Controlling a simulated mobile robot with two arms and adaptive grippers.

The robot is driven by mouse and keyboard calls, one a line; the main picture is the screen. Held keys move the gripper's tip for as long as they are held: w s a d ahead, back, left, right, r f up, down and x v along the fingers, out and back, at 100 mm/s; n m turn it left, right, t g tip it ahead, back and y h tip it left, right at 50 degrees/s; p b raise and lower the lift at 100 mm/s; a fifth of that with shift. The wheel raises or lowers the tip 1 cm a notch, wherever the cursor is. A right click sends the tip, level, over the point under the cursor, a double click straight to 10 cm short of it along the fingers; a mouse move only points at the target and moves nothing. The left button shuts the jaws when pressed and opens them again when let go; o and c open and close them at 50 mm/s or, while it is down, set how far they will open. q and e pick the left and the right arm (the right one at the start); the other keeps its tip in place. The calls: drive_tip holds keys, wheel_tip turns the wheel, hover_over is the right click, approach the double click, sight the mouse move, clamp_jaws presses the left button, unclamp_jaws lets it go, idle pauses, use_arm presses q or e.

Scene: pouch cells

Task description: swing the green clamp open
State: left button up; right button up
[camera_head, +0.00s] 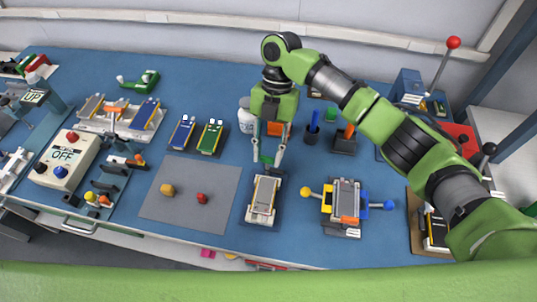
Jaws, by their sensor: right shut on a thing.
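My right gripper (268,160) reaches down from the upper right, at the far end of a white holder (250,213) with a flat grey-beige cell (264,195) in it. Its fingers are shut on a small green part between the tips, which I take for the green clamp; the fingers hide most of it, so its angle cannot be told. An orange block (275,128) shows higher up, between the fingers. Another green piece (138,80) with a pale knob lies apart at the back left. My left gripper is not in view.
To the right stands a fixture with a yellow handle (306,191) and a blue handle (389,205). A grey mat (185,205) with two small pieces lies left. A white bottle (246,120) stands close behind the gripper.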

drive_tip(key=shift+n, duration=0.5)
drive_tip(key=shift+r+h+b, duration=0.1)
drive_tip(key=shift+h+b, duration=0.2)
drive_tip(key=o, duration=1.1)
drive_tip(key=v, duration=1.2)
